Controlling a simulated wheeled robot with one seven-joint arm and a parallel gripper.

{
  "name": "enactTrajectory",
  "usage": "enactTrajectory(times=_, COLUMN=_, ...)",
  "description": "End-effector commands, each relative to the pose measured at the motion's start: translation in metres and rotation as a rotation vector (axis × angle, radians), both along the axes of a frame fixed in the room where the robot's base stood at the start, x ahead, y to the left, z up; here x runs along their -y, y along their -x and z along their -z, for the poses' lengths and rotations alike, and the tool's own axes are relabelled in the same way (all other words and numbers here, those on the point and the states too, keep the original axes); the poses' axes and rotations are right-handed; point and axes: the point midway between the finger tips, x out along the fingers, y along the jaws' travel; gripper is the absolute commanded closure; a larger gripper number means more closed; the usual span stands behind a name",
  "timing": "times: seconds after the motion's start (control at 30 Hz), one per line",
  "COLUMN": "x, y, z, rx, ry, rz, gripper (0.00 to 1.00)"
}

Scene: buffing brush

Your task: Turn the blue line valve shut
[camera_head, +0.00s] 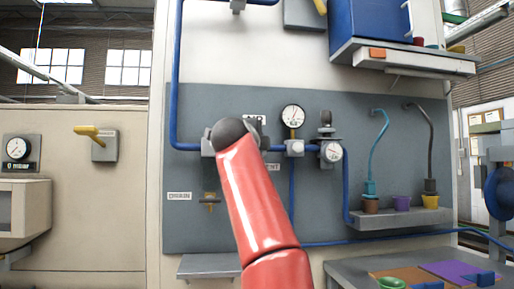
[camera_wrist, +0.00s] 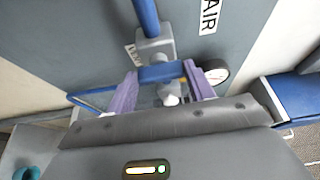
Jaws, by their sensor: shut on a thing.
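In the wrist view, the blue pipe (camera_wrist: 146,14) runs into a grey valve body (camera_wrist: 155,47). A short blue bar, apparently the valve handle (camera_wrist: 158,73), lies crosswise just below the body. My gripper (camera_wrist: 162,78) has purple fingers, one at each end of this bar, and is shut on it. A pale round knob or stem shows between the fingers. In the head view, the blue line (camera_head: 177,90) comes down the panel's left side and turns right. My red arm and dark wrist cover the valve and my gripper there; only a grey edge shows at their left.
A round gauge (camera_wrist: 217,73) is close to the right finger, below an AIR label (camera_wrist: 209,14). A shelf with small pots (camera_head: 402,203) is farther right.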

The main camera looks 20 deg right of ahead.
Motion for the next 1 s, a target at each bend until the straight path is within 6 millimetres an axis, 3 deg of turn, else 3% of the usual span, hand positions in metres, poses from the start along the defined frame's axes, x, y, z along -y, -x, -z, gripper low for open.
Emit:
enactTrajectory(times=0.57, x=0.0011, y=-0.0003, z=0.0022, rx=0.000, ry=-0.021, rz=0.004, gripper=0.70)
enactTrajectory(times=0.6, x=0.0011, y=-0.0003, z=0.0022, rx=-0.001, ry=-0.020, rz=0.004, gripper=0.42)
enactTrajectory(times=0.73, x=0.0008, y=-0.0002, z=0.0016, rx=0.001, ry=-0.019, rz=0.003, gripper=0.25)
enactTrajectory(times=1.0, x=-0.0001, y=0.0004, z=0.0008, rx=0.003, ry=-0.017, rz=0.002, gripper=0.25)
